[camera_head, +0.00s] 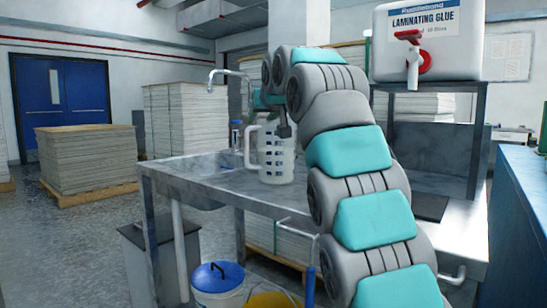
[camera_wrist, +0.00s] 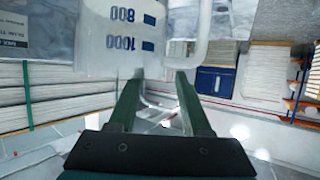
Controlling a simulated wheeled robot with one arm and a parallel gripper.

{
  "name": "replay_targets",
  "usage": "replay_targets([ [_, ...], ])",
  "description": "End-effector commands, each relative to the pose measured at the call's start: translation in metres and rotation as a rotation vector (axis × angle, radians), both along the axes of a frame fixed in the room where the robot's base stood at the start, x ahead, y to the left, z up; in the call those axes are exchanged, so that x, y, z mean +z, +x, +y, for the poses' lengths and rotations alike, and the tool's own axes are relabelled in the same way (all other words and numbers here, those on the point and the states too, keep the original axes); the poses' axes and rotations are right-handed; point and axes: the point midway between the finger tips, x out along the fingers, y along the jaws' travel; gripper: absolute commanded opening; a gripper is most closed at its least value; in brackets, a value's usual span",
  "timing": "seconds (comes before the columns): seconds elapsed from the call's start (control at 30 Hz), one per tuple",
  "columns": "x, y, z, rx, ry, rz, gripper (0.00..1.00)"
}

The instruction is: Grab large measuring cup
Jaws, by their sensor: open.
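The large measuring cup (camera_head: 276,160) is a translucent white jug standing upright on the metal sink table, with its handle on its left in the head view. In the wrist view the cup (camera_wrist: 110,35) fills the upper left, upside down, with blue 800 and 1000 marks; its handle is to the right. My gripper (camera_wrist: 159,80) is open, with two dark green fingers reaching toward the cup's rim and handle. Nothing is clamped between them. In the head view my gripper (camera_head: 284,126) is at the cup's top; its fingertips are hard to make out and contact cannot be told.
A metal table (camera_head: 190,178) with a sink and tap (camera_head: 229,76) holds the cup. A small bottle (camera_head: 236,135) stands left of it. A laminating glue container (camera_head: 425,45) sits on a raised shelf at right.

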Motion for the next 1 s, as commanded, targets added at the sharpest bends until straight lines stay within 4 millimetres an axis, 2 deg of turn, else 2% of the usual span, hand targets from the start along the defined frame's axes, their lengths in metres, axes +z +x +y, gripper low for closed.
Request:
replay_targets([
  [0.2,-0.01,0.022,0.006,-0.001,0.001,0.0,0.49],
  [0.5,-0.013,0.026,0.007,-0.002,0.002,-0.001,0.49],
  [0.93,-0.013,0.026,0.008,0.0,0.001,0.0,0.01],
  [1.0,-0.013,0.026,0.008,0.0,0.001,0.001,0.0],
])
